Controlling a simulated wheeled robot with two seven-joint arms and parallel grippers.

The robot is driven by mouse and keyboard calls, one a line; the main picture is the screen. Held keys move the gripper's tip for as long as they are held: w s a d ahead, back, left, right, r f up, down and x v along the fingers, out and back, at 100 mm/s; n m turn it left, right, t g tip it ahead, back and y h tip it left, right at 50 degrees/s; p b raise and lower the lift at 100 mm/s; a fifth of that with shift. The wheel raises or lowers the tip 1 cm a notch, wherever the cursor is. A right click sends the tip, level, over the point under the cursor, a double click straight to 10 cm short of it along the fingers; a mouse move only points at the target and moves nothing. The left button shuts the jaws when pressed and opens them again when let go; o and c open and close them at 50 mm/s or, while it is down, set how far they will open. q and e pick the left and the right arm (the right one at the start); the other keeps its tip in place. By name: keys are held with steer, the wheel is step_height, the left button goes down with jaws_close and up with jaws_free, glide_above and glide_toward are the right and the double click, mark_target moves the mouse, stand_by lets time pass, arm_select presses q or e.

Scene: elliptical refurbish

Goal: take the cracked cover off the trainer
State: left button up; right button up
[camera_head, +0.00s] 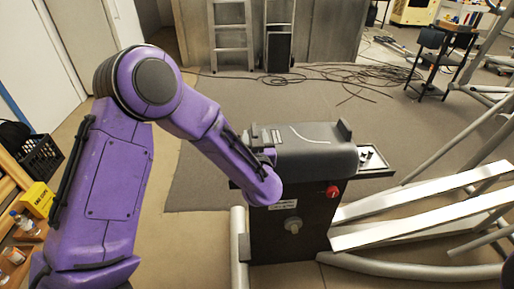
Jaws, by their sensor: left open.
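My left arm reaches in from the left. My left gripper (268,155) is open at the left end of the cover, partly hidden by my wrist. I cannot tell whether its fingers touch the cover. My right gripper is out of view.
A small tray (383,172) with small parts adjoins the trainer's right side. Long white rails (420,211) and grey tubes extend right. A black crate (42,158) and yellow box (38,199) stand left.

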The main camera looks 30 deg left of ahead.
arm_select(q)
steer(key=shift+w+a, duration=0.25)
steer(key=shift+w, duration=0.05)
steer(key=c, duration=0.8)
jaws_close()
steer(key=shift+w+r, duration=0.1)
steer(key=shift+r, duration=0.15)
step_height(320, 180, up, 8)
steer(key=p, duration=0.8)
